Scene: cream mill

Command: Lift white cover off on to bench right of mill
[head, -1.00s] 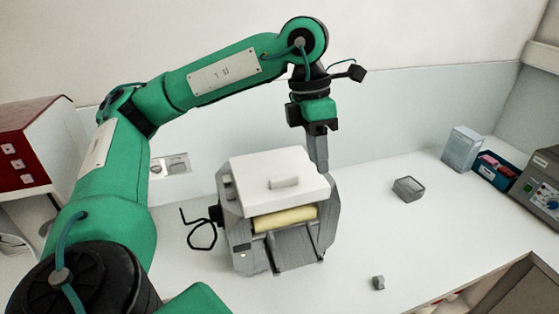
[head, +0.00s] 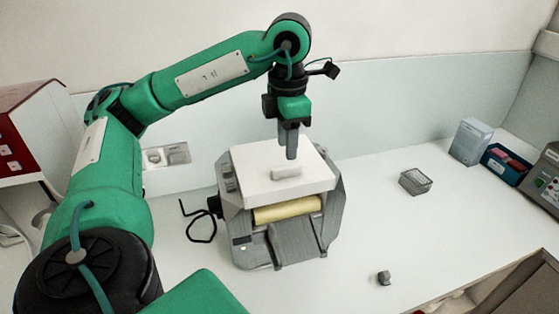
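The white cover (head: 258,185) lies flat on top of the grey mill (head: 240,232), with a raised block-shaped handle (head: 286,173) at its middle. A cream roller (head: 288,210) shows below the cover's front edge. My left gripper (head: 291,156) points down over the back part of the cover, just behind and above the handle. Its fingers appear as one narrow shape, so the gap between them cannot be seen, and it does not hold the handle. My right gripper is not in view.
The bench right of the mill (head: 375,225) is mostly clear. A pale carton (head: 470,141), a blue bin (head: 505,164) and a grey device (head: 543,180) stand at far right.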

